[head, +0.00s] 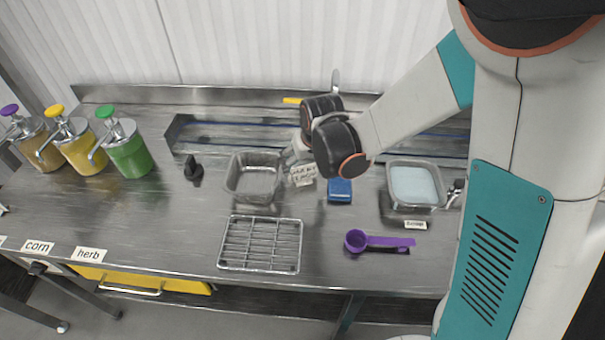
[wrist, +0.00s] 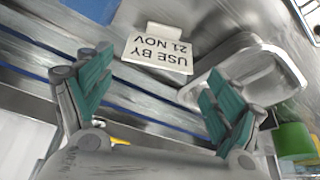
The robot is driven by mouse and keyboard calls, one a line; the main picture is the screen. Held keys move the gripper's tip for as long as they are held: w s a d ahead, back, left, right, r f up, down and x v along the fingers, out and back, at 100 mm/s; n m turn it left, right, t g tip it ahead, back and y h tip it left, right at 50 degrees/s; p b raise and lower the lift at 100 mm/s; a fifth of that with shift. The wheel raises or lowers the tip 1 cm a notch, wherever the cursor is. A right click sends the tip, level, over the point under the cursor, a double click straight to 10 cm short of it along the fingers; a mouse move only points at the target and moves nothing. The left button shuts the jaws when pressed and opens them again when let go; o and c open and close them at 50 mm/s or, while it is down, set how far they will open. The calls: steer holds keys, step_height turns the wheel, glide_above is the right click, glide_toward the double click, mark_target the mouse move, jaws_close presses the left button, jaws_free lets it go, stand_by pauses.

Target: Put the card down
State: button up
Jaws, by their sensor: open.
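The white card (wrist: 158,52), printed "USE BY 21 NOV", stands ahead of my gripper in the wrist view. In the head view the card (head: 302,175) is just right of the empty metal pan (head: 255,178). My gripper (wrist: 155,105) is open, its two teal-padded fingers wide apart with nothing between them. The card is beyond the fingertips and apart from them. In the head view my gripper (head: 298,152) is mostly hidden behind my wrist, near the pan and the card.
A blue block (head: 340,190) lies right of the card. A pan with pale contents (head: 415,186) stands farther right. A purple scoop (head: 378,242) and a wire rack (head: 260,244) are in front. Several pump bottles (head: 127,150) stand at left.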

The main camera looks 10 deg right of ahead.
mark_target(303, 167)
steer(key=shift+b+x, duration=0.85)
steer(key=shift+x, duration=2.25)
steer(key=shift+w, duration=0.15)
steer(key=shift+r, duration=0.1)
steer(key=c, duration=0.6)
steer(key=shift+r, duration=0.1)
